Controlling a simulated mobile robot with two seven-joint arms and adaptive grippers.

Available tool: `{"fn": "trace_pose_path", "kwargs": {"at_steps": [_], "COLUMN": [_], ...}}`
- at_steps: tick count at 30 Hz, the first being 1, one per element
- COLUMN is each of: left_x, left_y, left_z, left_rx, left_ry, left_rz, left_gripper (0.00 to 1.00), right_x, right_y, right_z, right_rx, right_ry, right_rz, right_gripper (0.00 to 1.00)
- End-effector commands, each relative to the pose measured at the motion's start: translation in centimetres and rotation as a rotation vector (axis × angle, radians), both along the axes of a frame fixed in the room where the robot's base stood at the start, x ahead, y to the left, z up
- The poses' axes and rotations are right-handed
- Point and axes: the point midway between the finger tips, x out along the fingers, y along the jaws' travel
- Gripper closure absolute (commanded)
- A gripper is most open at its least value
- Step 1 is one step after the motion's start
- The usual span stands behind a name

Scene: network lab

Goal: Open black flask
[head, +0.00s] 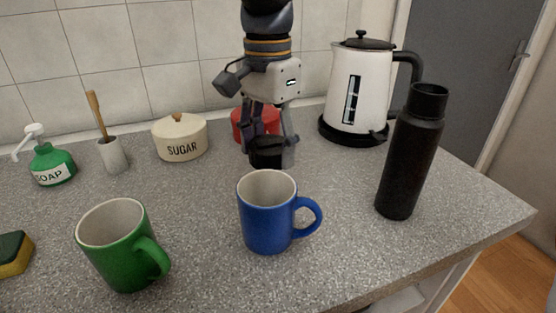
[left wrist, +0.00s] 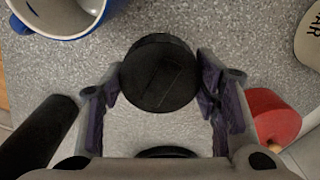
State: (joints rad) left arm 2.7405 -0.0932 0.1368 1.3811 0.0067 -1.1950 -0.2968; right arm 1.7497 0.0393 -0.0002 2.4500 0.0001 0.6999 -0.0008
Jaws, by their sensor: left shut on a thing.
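The black flask (head: 412,150) stands upright at the right of the counter in the head view, its neck bare with no lid on it. It also shows at the lower left of the left wrist view (left wrist: 38,138). My left gripper (head: 269,148) is shut on a round black lid (head: 267,157), well to the left of the flask and behind the blue mug. In the left wrist view the lid (left wrist: 160,72) sits between the two fingers. I cannot tell whether the lid touches the counter. My right gripper is not in view.
A blue mug (head: 265,215) stands in front of my left gripper, a green mug (head: 118,250) further left. A red container (head: 240,122) is close behind the gripper. A white kettle (head: 358,88) and sugar pot (head: 180,138) stand at the back. The counter's right edge lies beyond the flask.

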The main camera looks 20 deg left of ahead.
Motion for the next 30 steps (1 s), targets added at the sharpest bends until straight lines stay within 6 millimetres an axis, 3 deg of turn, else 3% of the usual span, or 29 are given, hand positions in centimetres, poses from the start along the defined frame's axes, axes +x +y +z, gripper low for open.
{"fn": "trace_pose_path", "kwargs": {"at_steps": [1,8,14,24,25,27,30], "left_x": [0.7,2.3,2.6,2.6,2.6,2.6,2.6], "left_y": [0.3,1.1,1.3,1.3,1.3,1.3,1.3], "left_z": [-1.5,-3.4,-6.5,-6.9,-6.9,-6.9,-6.9], "left_rx": [0.000,0.000,0.000,0.000,0.000,0.000,-0.001], "left_ry": [0.013,0.007,0.002,-0.001,-0.001,-0.001,0.000], "left_rz": [0.001,0.000,0.000,0.000,0.000,0.000,0.000], "left_gripper": [0.78,0.78,0.78,0.78,0.40,0.24,0.24], "right_x": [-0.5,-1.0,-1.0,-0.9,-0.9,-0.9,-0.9], "right_y": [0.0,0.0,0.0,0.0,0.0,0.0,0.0], "right_z": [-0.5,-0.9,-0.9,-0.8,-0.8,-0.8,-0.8], "right_rx": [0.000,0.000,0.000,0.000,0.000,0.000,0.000], "right_ry": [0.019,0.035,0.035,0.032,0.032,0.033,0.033], "right_rz": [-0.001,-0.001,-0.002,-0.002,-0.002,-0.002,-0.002], "right_gripper": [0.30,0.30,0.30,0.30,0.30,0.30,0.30]}}
